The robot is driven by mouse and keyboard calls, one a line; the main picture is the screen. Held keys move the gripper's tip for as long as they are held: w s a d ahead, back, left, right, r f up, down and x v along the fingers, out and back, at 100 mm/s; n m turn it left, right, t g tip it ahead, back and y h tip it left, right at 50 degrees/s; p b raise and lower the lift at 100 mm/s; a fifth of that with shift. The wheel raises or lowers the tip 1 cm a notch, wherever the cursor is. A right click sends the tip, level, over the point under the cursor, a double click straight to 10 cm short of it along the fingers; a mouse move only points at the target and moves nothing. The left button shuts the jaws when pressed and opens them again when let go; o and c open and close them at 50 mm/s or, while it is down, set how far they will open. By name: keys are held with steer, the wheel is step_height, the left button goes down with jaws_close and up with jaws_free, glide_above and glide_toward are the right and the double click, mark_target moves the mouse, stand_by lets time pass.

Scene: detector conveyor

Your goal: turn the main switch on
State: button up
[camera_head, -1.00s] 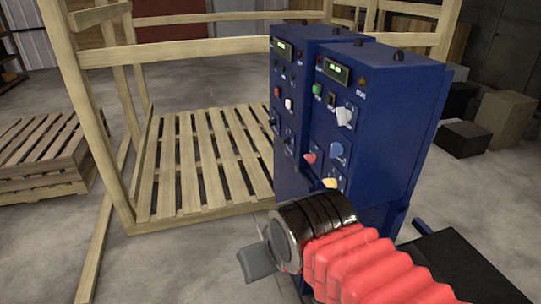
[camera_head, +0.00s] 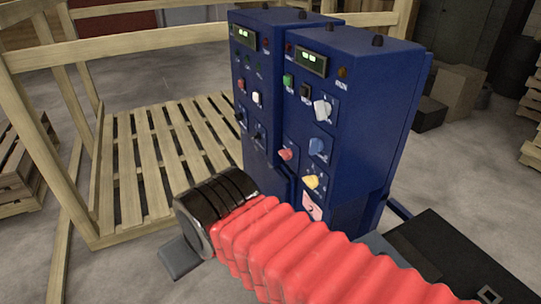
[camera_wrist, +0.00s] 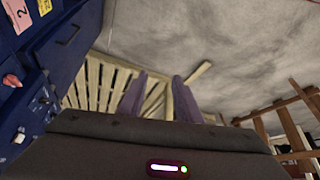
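A blue control cabinet (camera_head: 365,120) stands in front of me, with two narrow units side by side. I cannot tell which is the main switch. In the wrist view the cabinet (camera_wrist: 72,50) is at the left edge, with a red knob (camera_wrist: 11,80). My gripper (camera_wrist: 160,92) has its two fingers apart and empty. In the head view my gripper (camera_head: 180,258) is low, left of the cabinet and partly hidden.
A wooden slatted frame (camera_head: 150,165) stands behind and left of the cabinet. A pallet stack (camera_head: 20,170) is at the far left. Dark boxes (camera_head: 455,90) stand behind right. Concrete floor (camera_head: 470,170) is clear right of the cabinet.

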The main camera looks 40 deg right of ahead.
steer(key=shift+o, duration=0.6)
steer(key=shift+o, duration=0.8)
steer(key=o, duration=0.3)
steer(key=shift+w+d+f+n+g+h, duration=0.2)
steer(key=shift+w+d+n+g+h, duration=0.1)
steer(key=shift+d, duration=0.25)
steer(key=shift+o, duration=0.3)
steer(key=w+d+f+n+g+h, duration=0.1)
steer(key=w+d+n+g+h, duration=0.2)
steer(key=d, duration=0.5)
steer(key=shift+w+d+f+g+h, duration=0.25)
steer(key=shift+w+f+g+h, duration=0.15)
steer(key=shift+g, duration=0.3)
steer(key=w+d+f+n+g+h, duration=0.3)
steer(key=w+d+n+h, duration=0.2)
steer(key=w+d, duration=0.4)
steer(key=w+d+f+n+g+h, duration=0.3)
steer(key=w+d+n+h, duration=0.3)
steer(key=w, duration=0.4)
steer(key=d+h, duration=0.1)
steer(key=d, duration=0.1)
steer(key=shift+d+h, duration=0.4)
steer(key=shift+d, duration=0.1)
